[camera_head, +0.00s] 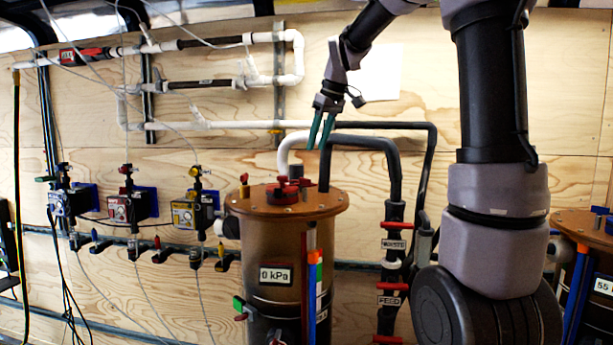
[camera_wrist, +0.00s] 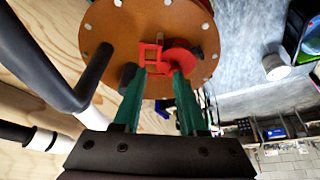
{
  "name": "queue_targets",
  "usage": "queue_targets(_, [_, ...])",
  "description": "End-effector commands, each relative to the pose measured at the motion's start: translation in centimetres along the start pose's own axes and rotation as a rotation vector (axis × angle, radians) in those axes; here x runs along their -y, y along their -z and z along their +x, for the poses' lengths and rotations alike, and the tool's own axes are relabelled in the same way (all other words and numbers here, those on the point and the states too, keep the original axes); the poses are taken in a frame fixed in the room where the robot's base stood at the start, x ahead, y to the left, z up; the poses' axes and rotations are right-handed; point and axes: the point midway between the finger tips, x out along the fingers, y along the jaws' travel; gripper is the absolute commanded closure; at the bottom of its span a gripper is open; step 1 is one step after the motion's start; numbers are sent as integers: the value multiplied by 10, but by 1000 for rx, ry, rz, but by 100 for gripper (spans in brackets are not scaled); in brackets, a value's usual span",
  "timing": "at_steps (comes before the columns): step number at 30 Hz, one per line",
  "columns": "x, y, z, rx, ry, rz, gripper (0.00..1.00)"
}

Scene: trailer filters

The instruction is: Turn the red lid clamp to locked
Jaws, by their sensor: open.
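The brown round lid (camera_head: 255,207) tops a brown vessel (camera_head: 258,245) labelled 0 kPa. Red parts of the lid clamp (camera_head: 282,192) stand near the lid's middle. In the wrist view, a red square frame (camera_wrist: 150,55) lies beside a round red disc (camera_wrist: 183,57) on the lid (camera_wrist: 115,25); I cannot tell the clamp's lock state. My gripper (camera_head: 317,147) hangs above the lid, pointing down, with its green fingers apart and empty. In the wrist view my gripper (camera_wrist: 163,72) has its fingertips reaching toward the red parts, with no clear contact.
A white pipe (camera_head: 287,150) and black pipes (camera_head: 365,142) curve up from the lid close to my gripper. Red-handled valves (camera_head: 394,244) stand to the right. Blue, red and yellow pump units (camera_head: 122,207) are on the left wall. Another vessel (camera_head: 585,225) is at the right edge.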

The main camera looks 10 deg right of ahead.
Motion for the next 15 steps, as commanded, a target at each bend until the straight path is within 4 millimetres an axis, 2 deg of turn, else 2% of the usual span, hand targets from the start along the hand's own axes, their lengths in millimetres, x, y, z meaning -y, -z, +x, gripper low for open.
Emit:
queue_targets(5, [-2,4,13,6,7,-21,59])
queue_targets(8, [-2,3,27,7,7,-19,59])
queue_targets(15, [-2,3,74,8,8,-19,59])
